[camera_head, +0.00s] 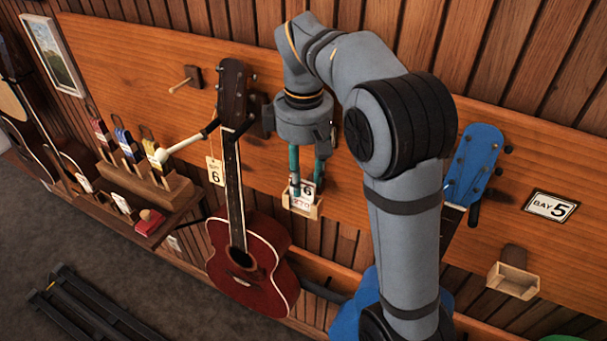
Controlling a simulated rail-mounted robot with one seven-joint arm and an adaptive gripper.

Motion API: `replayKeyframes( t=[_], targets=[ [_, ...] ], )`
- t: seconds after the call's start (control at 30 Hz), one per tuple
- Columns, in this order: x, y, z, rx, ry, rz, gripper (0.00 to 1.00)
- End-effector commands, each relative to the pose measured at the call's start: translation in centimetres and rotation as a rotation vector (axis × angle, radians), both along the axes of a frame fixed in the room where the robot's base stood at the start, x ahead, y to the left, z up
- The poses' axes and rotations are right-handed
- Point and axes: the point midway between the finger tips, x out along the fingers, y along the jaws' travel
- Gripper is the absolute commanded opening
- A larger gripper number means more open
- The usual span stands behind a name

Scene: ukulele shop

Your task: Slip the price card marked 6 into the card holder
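The price card marked 6 (307,189) is a white card with a dark 6 and a smaller line of figures below. It stands about upright at the mouth of the small wooden card holder (301,212), left of my arm. My gripper (307,184) points down over the holder. Its two teal fingers are apart, one at each side of the card, and look closed on its edges. The card's lower edge is partly hidden, so I cannot tell how deep it sits in the holder.
A red ukulele (250,262) with a hanging bay 6 tag (215,172) is close on the left. A peg (187,83) sticks out above. A shelf with a wooden card rack (150,186) stands further left. An empty holder (513,281) is below the BAY 5 plate (551,207).

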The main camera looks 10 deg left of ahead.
Motion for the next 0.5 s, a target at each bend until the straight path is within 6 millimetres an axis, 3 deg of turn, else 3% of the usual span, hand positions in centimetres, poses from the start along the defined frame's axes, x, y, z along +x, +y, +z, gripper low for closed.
replayKeyframes(
  t=[0.3,0.5],
  targets=[
    [0.0,0.0,0.4,0.001,-0.001,0.001,0.33],
    [0.1,0.1,3.2,0.003,-0.004,0.000,0.33]
  ],
)
